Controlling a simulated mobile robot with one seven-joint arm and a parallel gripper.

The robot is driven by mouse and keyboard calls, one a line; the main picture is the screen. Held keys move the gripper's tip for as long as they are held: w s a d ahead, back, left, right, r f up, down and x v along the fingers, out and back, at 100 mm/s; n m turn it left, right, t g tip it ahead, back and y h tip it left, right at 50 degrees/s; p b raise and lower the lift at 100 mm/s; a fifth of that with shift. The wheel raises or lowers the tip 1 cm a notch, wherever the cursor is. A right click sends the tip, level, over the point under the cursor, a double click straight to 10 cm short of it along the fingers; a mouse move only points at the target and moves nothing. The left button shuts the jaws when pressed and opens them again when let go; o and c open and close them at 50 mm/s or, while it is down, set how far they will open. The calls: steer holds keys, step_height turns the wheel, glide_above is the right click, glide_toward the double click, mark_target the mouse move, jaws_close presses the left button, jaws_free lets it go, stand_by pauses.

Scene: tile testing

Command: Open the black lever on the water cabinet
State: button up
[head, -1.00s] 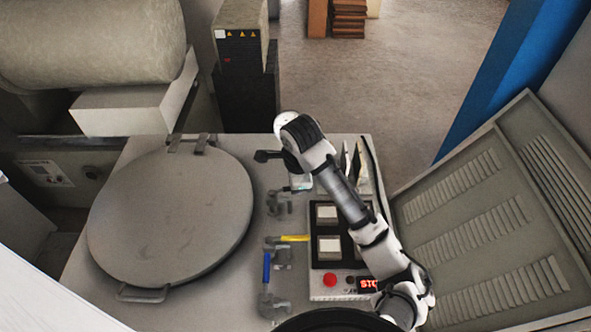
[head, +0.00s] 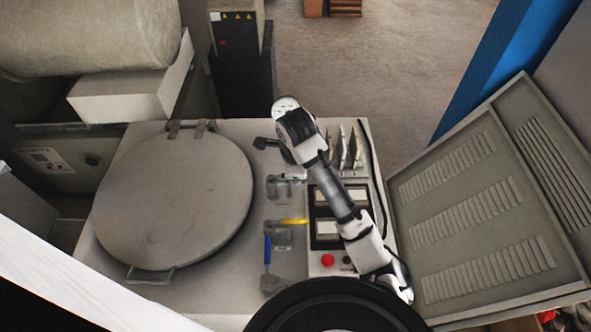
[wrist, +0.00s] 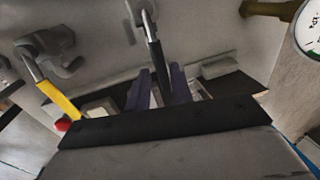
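The black lever (wrist: 155,58) shows in the wrist view, with a bright metal stem at its upper end. My gripper (wrist: 161,74) has two dark purple fingers apart, one on each side of the lever's lower end. I cannot tell whether either finger touches it. In the head view the water cabinet top (head: 215,285) carries a round grey lid (head: 172,205) and a row of valves. My arm's white wrist covers the fingers and most of the black lever there.
A yellow lever (head: 294,221) and a blue lever (head: 267,249) sit nearer on the cabinet. A red button (head: 327,260) is beside them; the yellow lever (wrist: 60,98) shows left in the wrist view. A gauge (wrist: 311,30) is at upper right. A louvred panel (head: 480,220) stands right.

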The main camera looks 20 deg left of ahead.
steer(key=shift+o, duration=0.9)
steer(key=shift+r, duration=0.2)
step_height(320, 180, up, 13)
steer(key=s+p, duration=0.2)
steer(key=shift+s+d+p, duration=0.2)
steer(key=shift+d+p, duration=0.1)
steer(key=shift+d, duration=0.15)
